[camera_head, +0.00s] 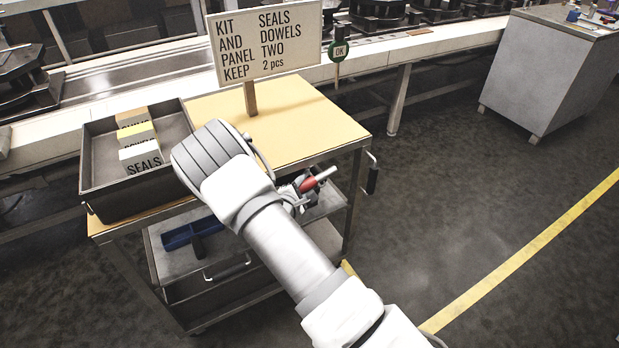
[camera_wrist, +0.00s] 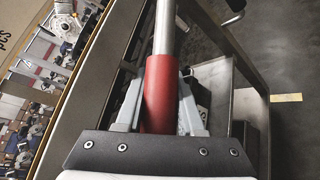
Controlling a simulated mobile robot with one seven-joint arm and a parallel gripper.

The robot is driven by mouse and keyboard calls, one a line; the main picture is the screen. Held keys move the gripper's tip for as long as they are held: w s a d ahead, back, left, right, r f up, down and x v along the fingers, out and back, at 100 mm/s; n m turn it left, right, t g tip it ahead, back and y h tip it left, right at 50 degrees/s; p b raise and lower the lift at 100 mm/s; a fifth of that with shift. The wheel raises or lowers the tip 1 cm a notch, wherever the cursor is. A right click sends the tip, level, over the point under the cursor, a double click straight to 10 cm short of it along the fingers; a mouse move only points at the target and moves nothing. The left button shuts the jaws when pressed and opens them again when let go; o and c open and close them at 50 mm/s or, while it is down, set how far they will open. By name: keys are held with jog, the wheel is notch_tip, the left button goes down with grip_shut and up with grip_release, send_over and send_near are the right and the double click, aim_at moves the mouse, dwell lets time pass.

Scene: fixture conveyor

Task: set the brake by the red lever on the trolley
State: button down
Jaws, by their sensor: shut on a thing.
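The trolley (camera_head: 285,125) has a wooden top and lower metal shelves, and stands beside the conveyor. The red lever (camera_head: 309,184) is at the trolley's near right side, below the top. Its red grip with a bare metal rod also shows in the wrist view (camera_wrist: 168,95), running up the picture. My gripper (camera_head: 294,191) reaches the lever from the left. In the wrist view its two fingers (camera_wrist: 160,104) sit on both sides of the red part, shut on it. My wrist and arm hide part of the lever and its mount in the head view.
A dark tray (camera_head: 96,170) with labelled boxes (camera_head: 139,157) stands on the trolley's left. A sign (camera_head: 266,40) stands at the top's back edge. A grey cabinet (camera_head: 545,75) is far right; the floor between is clear.

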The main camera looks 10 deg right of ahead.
jog(key=shift+a+r+y, duration=0.1)
jog(key=shift+r+y, duration=0.2)
jog(key=shift+r, duration=0.05)
jog(key=c, duration=0.5)
grip_release()
